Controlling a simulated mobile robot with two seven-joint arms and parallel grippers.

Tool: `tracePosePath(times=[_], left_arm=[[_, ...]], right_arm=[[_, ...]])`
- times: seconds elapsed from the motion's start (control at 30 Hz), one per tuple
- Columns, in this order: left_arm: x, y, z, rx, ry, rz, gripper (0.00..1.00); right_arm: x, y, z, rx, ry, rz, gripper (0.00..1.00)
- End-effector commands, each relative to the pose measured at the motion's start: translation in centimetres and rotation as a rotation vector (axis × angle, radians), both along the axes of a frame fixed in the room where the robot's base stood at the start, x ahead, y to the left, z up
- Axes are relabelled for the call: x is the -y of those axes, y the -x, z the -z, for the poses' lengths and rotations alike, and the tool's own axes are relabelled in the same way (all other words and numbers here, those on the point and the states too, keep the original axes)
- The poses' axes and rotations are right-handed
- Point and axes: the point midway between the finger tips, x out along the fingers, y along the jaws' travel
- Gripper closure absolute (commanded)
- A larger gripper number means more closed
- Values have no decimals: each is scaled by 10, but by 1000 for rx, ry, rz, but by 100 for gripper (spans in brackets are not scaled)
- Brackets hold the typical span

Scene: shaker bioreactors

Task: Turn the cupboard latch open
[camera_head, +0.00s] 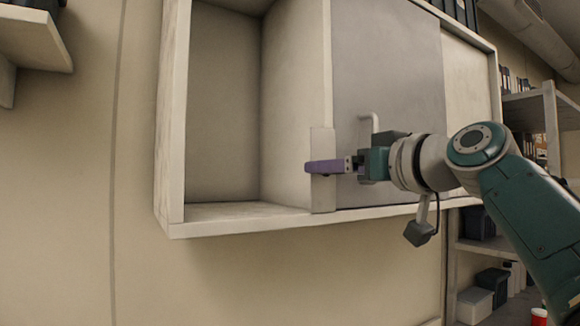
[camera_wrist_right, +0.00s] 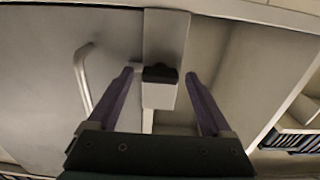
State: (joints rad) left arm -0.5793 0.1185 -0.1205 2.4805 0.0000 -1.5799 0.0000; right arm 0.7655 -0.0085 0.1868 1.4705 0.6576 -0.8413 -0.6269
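The cupboard (camera_head: 177,120) hangs on the wall, with an open bay at left and a grey door (camera_head: 385,70) with a pale bar handle (camera_head: 368,122). The handle also shows in the right wrist view (camera_wrist_right: 83,80). A pale upright plate (camera_head: 322,195) stands at the door's left edge. In the right wrist view, the latch (camera_wrist_right: 158,95), a pale block with a black end, sits in front of this plate. My right gripper (camera_wrist_right: 159,80) is open, its purple fingers on either side of the latch with gaps visible. In the head view the fingers hide the latch. My left gripper is out of view.
A wall shelf (camera_head: 38,42) juts in at upper left. A shelving rack (camera_head: 550,125) with boxes and binders stands at right. The wall below the cupboard (camera_head: 270,270) is clear.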

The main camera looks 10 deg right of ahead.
Motion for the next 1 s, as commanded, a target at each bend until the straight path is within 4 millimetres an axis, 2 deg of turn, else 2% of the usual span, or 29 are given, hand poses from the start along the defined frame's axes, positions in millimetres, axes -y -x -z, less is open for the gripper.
tracePosePath(times=[0.07,0.7,1.0], left_arm=[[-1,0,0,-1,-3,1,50],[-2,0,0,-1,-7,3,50],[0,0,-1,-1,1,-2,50]], right_arm=[[0,0,0,0,0,0,26],[0,0,0,-1,0,0,98],[0,0,0,-10,-26,0,100]])
